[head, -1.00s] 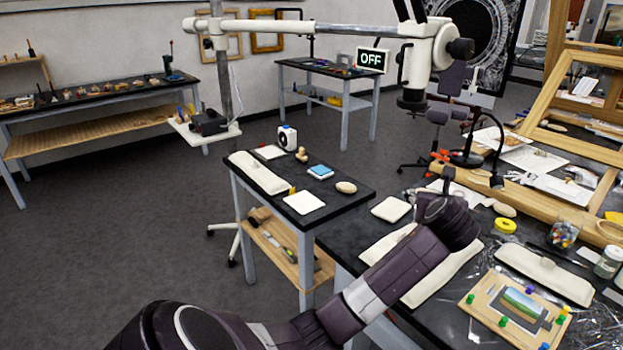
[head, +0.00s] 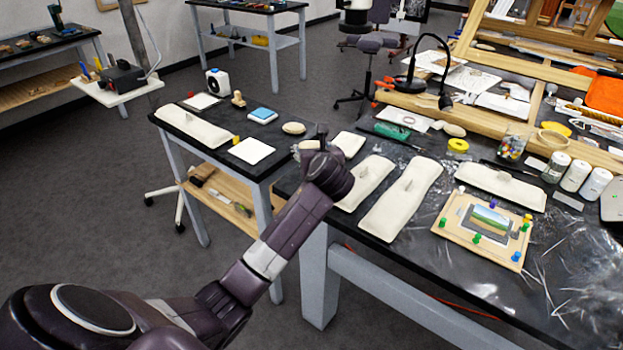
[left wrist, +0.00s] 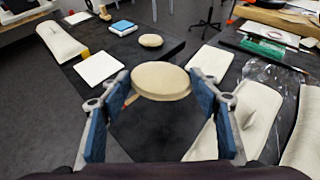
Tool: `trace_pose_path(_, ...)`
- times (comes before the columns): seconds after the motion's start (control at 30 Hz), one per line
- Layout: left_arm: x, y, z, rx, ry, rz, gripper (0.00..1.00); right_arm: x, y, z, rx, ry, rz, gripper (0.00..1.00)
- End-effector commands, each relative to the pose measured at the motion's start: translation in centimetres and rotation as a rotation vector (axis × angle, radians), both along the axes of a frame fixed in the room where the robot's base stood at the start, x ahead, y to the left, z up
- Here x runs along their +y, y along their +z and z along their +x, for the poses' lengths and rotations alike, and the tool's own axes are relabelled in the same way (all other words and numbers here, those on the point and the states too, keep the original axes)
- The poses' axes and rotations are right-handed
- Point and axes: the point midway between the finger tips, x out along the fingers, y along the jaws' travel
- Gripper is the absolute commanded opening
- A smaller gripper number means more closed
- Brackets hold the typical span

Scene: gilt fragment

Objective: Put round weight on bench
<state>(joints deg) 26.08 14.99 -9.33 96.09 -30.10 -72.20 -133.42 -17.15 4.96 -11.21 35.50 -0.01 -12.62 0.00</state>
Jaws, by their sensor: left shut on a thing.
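A round, flat, beige weight (left wrist: 160,80) is held between the two blue-padded fingers of my left gripper (left wrist: 160,76) in the left wrist view. In the head view the left gripper (head: 311,141) is small and partly hidden by its wrist, near the gap between the small black-topped bench (head: 233,126) and the large worktable (head: 430,262). The weight hangs above dark surface; its exact height I cannot tell. A similar round beige piece (head: 293,128) lies on the small bench, just beyond the gripper. My right gripper is not in view.
The small bench holds a long white cushion (head: 192,128), a white sheet (head: 251,151) and a blue-topped box (head: 263,115). White cushions (head: 402,198), a pinned picture board (head: 483,228) and jars (head: 574,176) crowd the worktable. Bare black patches lie between the small bench's items.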

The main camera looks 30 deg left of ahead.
Motion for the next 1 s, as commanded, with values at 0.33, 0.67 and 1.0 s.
trace_pose_path(0.33, 0.0, -5.5, 0.0, -0.004, 0.001, 0.001, 0.22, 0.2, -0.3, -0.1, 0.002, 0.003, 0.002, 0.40)
trace_pose_path(0.67, 0.0, -9.4, 0.0, -0.001, 0.001, 0.001, 0.22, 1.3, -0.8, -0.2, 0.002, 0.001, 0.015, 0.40)
trace_pose_path(1.0, 0.0, -9.9, 0.0, -0.004, -0.001, 0.002, 0.22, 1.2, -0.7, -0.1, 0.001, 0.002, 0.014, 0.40)
